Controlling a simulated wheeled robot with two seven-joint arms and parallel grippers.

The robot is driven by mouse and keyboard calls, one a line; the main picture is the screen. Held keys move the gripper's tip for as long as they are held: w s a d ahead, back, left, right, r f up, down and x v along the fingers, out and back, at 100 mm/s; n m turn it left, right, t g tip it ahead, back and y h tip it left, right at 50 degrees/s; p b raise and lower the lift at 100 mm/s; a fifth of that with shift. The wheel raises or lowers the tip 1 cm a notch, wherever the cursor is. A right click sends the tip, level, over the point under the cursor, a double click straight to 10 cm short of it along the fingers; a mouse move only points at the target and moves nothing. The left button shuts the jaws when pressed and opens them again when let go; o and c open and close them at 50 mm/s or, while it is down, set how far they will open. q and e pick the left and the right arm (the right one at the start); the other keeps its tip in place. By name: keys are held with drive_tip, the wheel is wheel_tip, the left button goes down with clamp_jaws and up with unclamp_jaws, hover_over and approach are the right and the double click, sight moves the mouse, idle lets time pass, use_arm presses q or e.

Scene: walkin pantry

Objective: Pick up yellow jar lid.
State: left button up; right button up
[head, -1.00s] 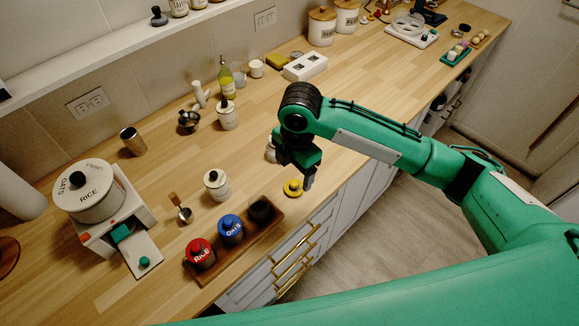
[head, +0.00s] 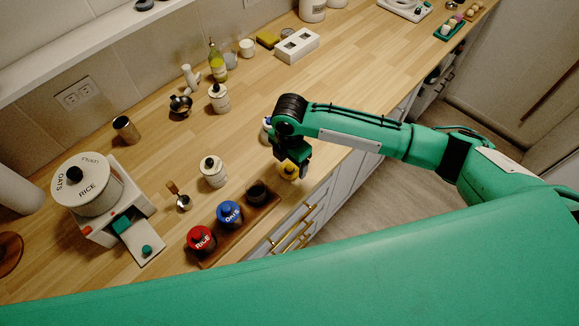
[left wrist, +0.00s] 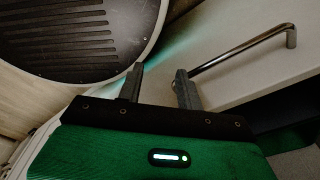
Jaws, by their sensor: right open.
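The yellow jar lid (head: 288,171) lies on the wooden counter near its front edge, right of the dark open jar (head: 257,192). It has a dark knob and is partly hidden by my right gripper. My right gripper (head: 294,169) is open and points down right at the lid, its fingers overlapping it in the head view. I cannot tell whether they touch it. My left gripper (left wrist: 159,72) shows only in the left wrist view, its fingers apart with nothing between them.
A red-lidded jar (head: 200,239) and a blue-lidded jar (head: 229,213) share a wooden tray (head: 213,262) with the dark jar. A white canister (head: 213,172) stands behind. In the left wrist view, a metal handle (left wrist: 245,48) and dark ridged round thing (left wrist: 75,38) are close.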

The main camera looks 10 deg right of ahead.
sight(290, 166)
wheel_tip(290, 166, down, 2)
drive_tip(key=shift+f+p, duration=0.15)
drive_tip(key=shift+p, duration=0.25)
drive_tip(key=shift+f, duration=0.45)
drive_tip(key=c, duration=1)
use_arm(q)
drive_tip(key=shift+s+r, duration=0.7)
drive_tip(key=shift+s, duration=0.05)
use_arm(e)
drive_tip(key=shift+c, duration=0.2)
